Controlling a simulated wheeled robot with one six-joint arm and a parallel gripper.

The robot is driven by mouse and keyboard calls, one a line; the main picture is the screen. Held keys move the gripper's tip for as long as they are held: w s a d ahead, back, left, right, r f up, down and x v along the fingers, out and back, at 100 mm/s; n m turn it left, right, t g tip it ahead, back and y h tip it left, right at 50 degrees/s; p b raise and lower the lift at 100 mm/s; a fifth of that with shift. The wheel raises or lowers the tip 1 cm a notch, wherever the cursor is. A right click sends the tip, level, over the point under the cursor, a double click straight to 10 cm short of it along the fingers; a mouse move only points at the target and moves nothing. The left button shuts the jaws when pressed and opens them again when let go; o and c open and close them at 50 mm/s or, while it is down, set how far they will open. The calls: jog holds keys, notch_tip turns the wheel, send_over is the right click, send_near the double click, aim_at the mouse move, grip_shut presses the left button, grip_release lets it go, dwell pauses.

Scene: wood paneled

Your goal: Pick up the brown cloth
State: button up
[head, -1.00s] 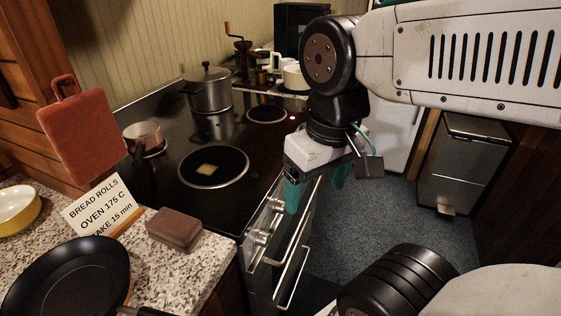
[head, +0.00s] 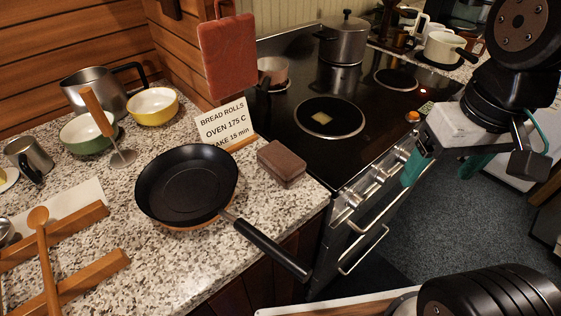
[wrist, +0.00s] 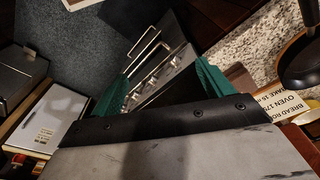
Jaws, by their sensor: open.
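The brown cloth (head: 281,163) is a small folded block lying on the speckled counter, beside the recipe card and close to the counter's right edge by the stove. My gripper (head: 443,168) is to the right of the cloth in the head view, in the air in front of the stove. Its teal fingers are apart, with nothing seen between them. In the wrist view my gripper (wrist: 162,92) shows both fingers spread, with the oven front beyond them.
A black frying pan (head: 188,184) lies just left of the cloth, its handle jutting past the counter edge. The recipe card (head: 225,124) stands behind the cloth. The stove (head: 335,85) has a pot (head: 343,40) and a small pan (head: 272,72). Oven handles stick out below.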

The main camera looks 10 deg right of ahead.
jog(key=shift+o, duration=0.5)
jog(key=n+g, duration=0.2)
jog(key=n, duration=0.4)
send_over(281, 155)
jog(key=s+d, duration=0.2)
jog(key=s, duration=0.2)
jog(key=shift+h, duration=0.3)
jog(key=f, duration=0.8)
jog(key=shift+w+d, duration=0.2)
jog(key=shift+n, duration=0.4)
jog(key=w+a, duration=0.2)
jog(key=w, duration=0.1)
jog(key=shift+w+a+r, duration=0.1)
jog(key=shift+w+a, duration=0.1)
jog(key=shift+w, duration=0.05)
jog(key=shift+w+a+t, duration=0.1)
jog(key=shift+w+t, duration=0.05)
jog(key=shift+t, duration=0.15)
notch_tip(281, 155, down, 8)
jog(key=shift+r, duration=0.25)
jog(key=shift+c, duration=0.3)
